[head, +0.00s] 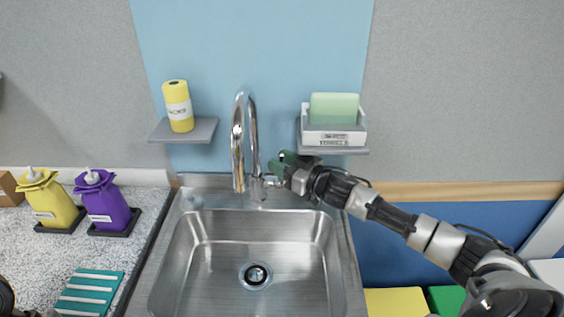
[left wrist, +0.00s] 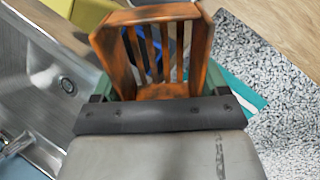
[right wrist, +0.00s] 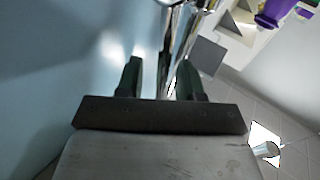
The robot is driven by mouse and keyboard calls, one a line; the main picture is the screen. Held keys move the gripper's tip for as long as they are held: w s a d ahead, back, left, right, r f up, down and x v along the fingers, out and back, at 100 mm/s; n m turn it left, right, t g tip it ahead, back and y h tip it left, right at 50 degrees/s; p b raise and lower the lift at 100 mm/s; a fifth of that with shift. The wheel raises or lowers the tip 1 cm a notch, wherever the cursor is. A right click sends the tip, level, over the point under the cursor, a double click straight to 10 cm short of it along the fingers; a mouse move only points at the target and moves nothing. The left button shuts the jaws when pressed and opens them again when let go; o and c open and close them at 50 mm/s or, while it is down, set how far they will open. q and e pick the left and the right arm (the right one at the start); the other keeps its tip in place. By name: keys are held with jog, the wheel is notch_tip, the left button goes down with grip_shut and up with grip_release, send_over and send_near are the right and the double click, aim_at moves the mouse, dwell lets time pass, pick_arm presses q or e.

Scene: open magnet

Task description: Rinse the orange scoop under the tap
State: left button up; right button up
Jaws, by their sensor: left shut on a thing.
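The orange scoop (left wrist: 160,92), with dark slots, fills the space between the green fingers of my left gripper (left wrist: 162,84) in the left wrist view. That gripper is shut on it, away from the basin. The scoop is out of sight in the head view. The chrome tap (head: 238,140) stands behind the steel sink (head: 190,265); no water stream shows under its spout. My right gripper (head: 284,165) is at the tap's right side, by its small lever (head: 270,181). In the right wrist view its fingers (right wrist: 160,80) are apart, with chrome tap (right wrist: 176,45) beyond and between them.
A shelf with a yellow roll (head: 178,106) is left of the tap; a shelf with a white box and green sponge (head: 334,107) is right, just above my right gripper. Yellow (head: 50,202) and purple (head: 105,205) bottles and a teal ribbed mat (head: 88,292) occupy the left counter. The basin is empty.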

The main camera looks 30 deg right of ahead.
jog(key=v, duration=0.7)
jog(key=shift+s+p, duration=0.25)
jog(key=shift+p, duration=0.15)
dwell(0.5)
